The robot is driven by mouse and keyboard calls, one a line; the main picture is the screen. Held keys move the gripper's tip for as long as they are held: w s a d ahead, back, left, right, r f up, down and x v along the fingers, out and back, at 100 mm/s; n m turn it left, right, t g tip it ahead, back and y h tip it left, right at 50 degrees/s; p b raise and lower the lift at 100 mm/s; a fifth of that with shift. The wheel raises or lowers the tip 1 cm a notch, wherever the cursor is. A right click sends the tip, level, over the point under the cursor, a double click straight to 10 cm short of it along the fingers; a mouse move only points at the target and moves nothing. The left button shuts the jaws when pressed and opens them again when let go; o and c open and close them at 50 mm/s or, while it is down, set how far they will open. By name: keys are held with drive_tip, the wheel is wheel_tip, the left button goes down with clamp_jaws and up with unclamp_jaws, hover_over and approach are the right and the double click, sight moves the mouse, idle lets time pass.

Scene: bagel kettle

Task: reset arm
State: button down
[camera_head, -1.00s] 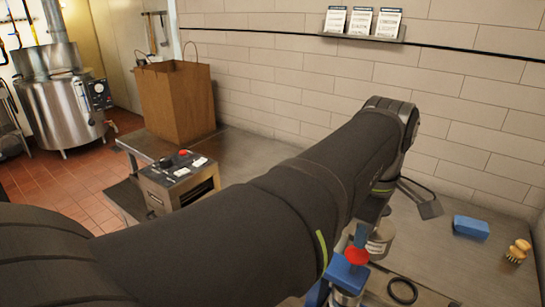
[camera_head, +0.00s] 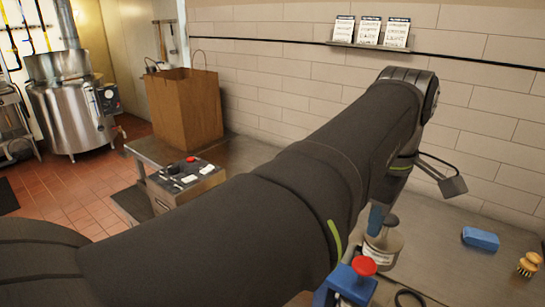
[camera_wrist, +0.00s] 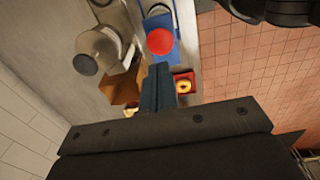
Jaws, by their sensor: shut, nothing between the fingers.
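My arm reaches across the head view from lower left to the right. My gripper (camera_head: 376,217) hangs below its far end, partly hidden by the arm, above the counter beside a labelled canister. In the wrist view my gripper (camera_wrist: 158,88) shows as narrow blue-grey fingers, shut together with nothing held. Below them is a blue device with a red knob (camera_wrist: 160,41); the knob also shows in the head view (camera_head: 364,265). A bagel (camera_wrist: 183,86) lies in a small red holder close beside the fingers in the wrist picture.
The canister (camera_head: 383,248) stands near the blue device (camera_head: 352,285). A blue sponge (camera_head: 480,238) and a brush (camera_head: 530,264) lie on the right counter. A tiled wall is behind.

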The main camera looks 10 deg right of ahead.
sight(365, 262)
wheel_tip(365, 262, down, 8)
drive_tip(key=shift+r, duration=0.15)
idle(0.3)
drive_tip(key=c, duration=1.8)
unclamp_jaws()
drive_tip(key=shift+d+r, duration=0.1)
drive_tip(key=shift+r, duration=0.1)
drive_tip(key=shift+c, duration=0.2)
drive_tip(key=o, duration=1.8)
drive_tip(key=s+d+r, duration=0.1)
drive_tip(key=r, duration=0.2)
drive_tip(key=s+d+r, duration=0.1)
drive_tip(key=r, duration=0.2)
drive_tip(key=s+d+r, duration=0.1)
drive_tip(key=r, duration=0.2)
drive_tip(key=shift+s+d+r, duration=0.2)
drive_tip(key=shift+r, duration=0.1)
drive_tip(key=shift+c, duration=0.2)
drive_tip(key=shift+o, duration=0.4)
wheel_tip(365, 262, down, 10)
drive_tip(key=shift+r, duration=0.15)
wheel_tip(365, 262, up, 10)
